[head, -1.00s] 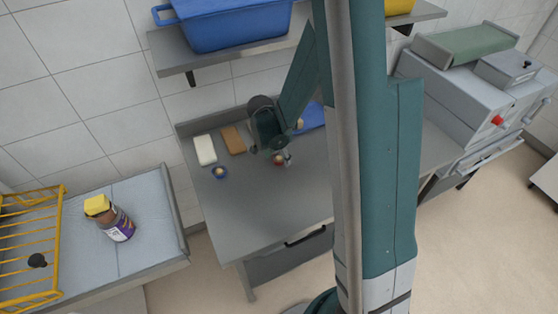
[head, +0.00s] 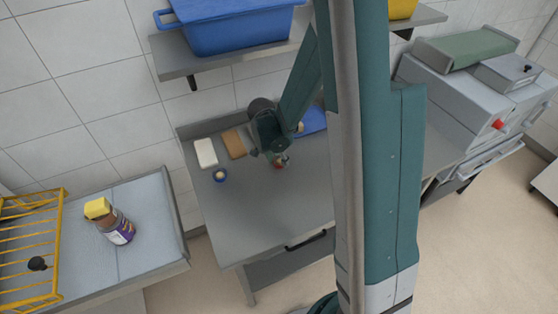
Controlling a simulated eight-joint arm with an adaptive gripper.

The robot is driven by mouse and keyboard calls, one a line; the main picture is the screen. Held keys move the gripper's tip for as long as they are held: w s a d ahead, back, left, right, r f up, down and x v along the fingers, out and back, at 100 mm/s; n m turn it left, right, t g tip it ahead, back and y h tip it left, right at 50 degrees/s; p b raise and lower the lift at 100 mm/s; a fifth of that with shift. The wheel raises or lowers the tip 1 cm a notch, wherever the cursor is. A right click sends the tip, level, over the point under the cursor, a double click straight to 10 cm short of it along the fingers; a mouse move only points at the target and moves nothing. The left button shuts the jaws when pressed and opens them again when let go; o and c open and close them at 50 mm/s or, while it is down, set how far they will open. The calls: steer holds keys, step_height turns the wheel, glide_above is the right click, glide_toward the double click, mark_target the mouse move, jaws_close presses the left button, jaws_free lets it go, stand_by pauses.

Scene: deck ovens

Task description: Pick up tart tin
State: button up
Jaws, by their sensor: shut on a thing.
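My gripper (head: 281,160) points down over the middle of the grey worktable (head: 265,215). It is shut on a small reddish round thing, which I take to be the tart tin (head: 278,165). The tin is small and partly hidden by the fingers. I cannot tell whether it touches the table or hangs just above it.
A small blue bowl with pale contents (head: 221,175), a white block (head: 205,153) and a brown block (head: 234,144) lie left of my gripper. A blue flat thing (head: 313,119) lies behind it. A shelf with a blue tub (head: 232,28) hangs above. The table front is clear.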

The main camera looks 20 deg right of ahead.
mark_target(278, 164)
step_height(278, 164, up, 10)
steer(key=shift+f, duration=0.2)
stand_by(0.5)
steer(key=shift+w+a, duration=0.1)
stand_by(0.8)
steer(key=w+a+f+n+t+y+b, duration=0.1)
steer(key=w+a+n, duration=0.3)
steer(key=a, duration=0.6)
steer(key=w+a+n+y+b, duration=0.1)
steer(key=w+a+n, duration=0.3)
steer(key=a, duration=0.6)
steer(key=w+a+f+n+t+y, duration=0.1)
steer(key=w+a+n, duration=0.25)
steer(key=a, duration=0.75)
steer(key=s+a+r, duration=0.1)
steer(key=s+a, duration=0.2)
steer(key=a, duration=0.8)
steer(key=s+a+r+p, duration=0.1)
steer(key=s+a, duration=0.2)
steer(key=a, duration=0.9)
steer(key=shift+r+h, duration=0.15)
steer(key=shift+h, duration=0.15)
steer(key=shift+f, duration=3.15)
